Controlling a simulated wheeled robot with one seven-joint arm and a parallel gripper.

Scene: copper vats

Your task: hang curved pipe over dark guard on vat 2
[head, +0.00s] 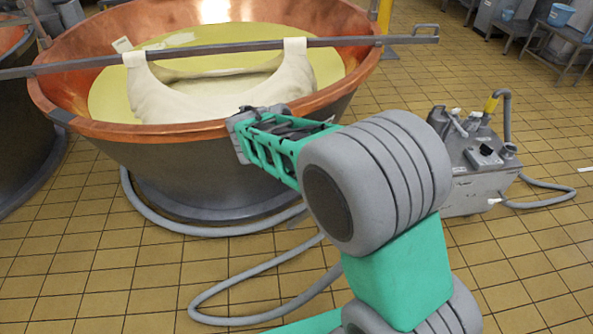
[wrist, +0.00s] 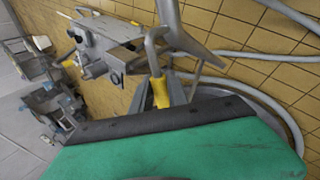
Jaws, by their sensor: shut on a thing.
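My gripper (head: 240,122) is in front of the near rim of the copper vat (head: 120,131), at the end of my green arm. In the wrist view a grey curved pipe (wrist: 151,42) with a yellow end (wrist: 161,92) stands close in front of my gripper's dark-edged green body. In the head view my arm hides most or all of the pipe. No vat number is readable.
A bar (head: 220,53) with a cloth (head: 190,92) hung on it spans the vat. A grey machine (head: 470,165) with a yellow-ended hose stands at the right. A hose (head: 235,289) loops over the tiled floor. Another vat (head: 22,150) is at the left edge.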

